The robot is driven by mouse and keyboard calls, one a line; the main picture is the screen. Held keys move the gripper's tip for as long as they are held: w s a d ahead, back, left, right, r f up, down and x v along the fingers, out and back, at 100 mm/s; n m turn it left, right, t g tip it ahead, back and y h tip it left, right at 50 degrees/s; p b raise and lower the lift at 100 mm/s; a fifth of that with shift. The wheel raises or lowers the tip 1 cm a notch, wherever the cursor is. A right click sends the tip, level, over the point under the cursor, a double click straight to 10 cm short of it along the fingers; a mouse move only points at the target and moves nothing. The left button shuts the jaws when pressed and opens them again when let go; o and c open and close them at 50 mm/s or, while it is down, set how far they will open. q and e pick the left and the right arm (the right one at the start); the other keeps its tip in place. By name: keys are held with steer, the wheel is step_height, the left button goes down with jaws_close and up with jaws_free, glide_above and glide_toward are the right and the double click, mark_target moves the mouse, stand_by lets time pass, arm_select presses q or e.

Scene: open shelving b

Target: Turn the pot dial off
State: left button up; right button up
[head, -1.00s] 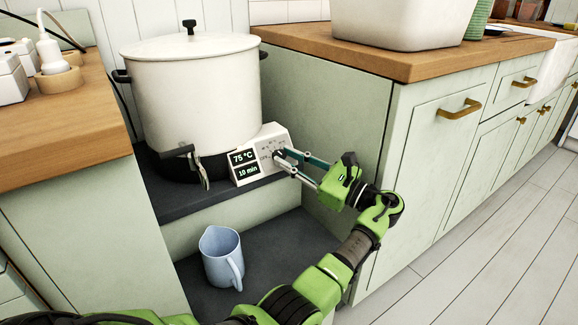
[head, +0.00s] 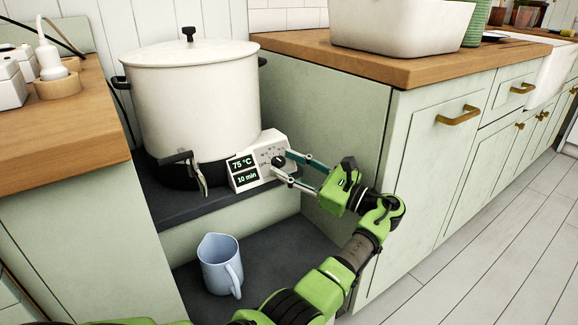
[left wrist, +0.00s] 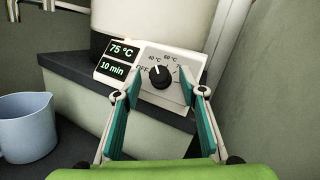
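The white pot (head: 195,100) with a lid stands on a dark shelf, upright. Its control panel (head: 243,181) shows 75 °C and 10 min. The black dial (left wrist: 159,76) sits on the panel's sloped face, its white mark pointing up and slightly left, near the 40 °C label; OFF is printed to its left. The dial also shows in the head view (head: 278,161). My left gripper (head: 284,163) is open in front of the panel, its fingers (left wrist: 159,96) spread to either side of the dial with a gap, holding nothing. My right gripper is not in view.
A blue jug (head: 220,264) stands on the lower dark shelf (head: 265,262). The pot's tap (head: 199,172) hangs left of the panel. A green cabinet side (head: 340,120) rises close to the right of my left gripper. Wooden counters flank the niche.

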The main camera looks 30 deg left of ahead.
arm_select(q)
step_height(320, 180, up, 10)
stand_by(0.5)
